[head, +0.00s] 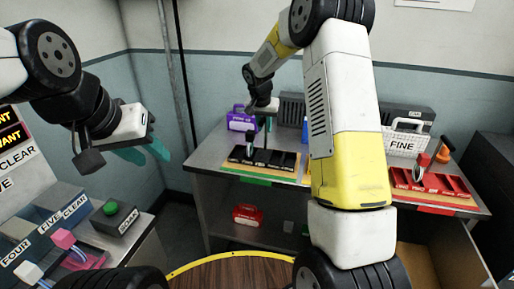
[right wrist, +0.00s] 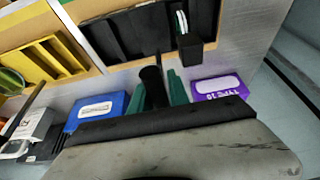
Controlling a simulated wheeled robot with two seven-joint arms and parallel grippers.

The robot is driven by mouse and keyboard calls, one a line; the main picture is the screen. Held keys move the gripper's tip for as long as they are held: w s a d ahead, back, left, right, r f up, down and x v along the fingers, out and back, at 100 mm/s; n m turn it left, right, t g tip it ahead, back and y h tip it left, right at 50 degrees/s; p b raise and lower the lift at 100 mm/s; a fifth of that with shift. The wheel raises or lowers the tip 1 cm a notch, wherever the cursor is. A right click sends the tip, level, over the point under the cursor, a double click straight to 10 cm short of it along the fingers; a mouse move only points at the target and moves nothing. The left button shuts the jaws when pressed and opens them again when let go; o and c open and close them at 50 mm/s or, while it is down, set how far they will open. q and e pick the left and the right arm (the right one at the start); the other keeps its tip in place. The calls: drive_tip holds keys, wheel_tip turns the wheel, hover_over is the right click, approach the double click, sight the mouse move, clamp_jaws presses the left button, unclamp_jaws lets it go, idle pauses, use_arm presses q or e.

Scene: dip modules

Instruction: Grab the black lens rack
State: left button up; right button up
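The black lens rack (head: 262,161) lies on a wooden board with a green front label on the metal table. It has several slots and a small black upright holder with a lens ring (head: 249,141) at its left. In the right wrist view the rack (right wrist: 128,33) is at the top. My right gripper (head: 266,124) is above the rack. Its green fingers (right wrist: 158,90) stand apart with a black knob-like piece between them; whether they touch it I cannot tell. My left gripper (head: 145,153) is open and empty at the left, away from the rack.
A purple case (head: 241,121) stands behind the black rack, and a blue case (right wrist: 97,110) is beside it. A red rack (head: 430,184) and a white FINE case (head: 402,143) are at the right. A yellow rack (right wrist: 38,60) is in the wrist view. My right arm hides the table's middle.

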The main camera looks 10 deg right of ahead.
clamp_jaws()
idle(1.1)
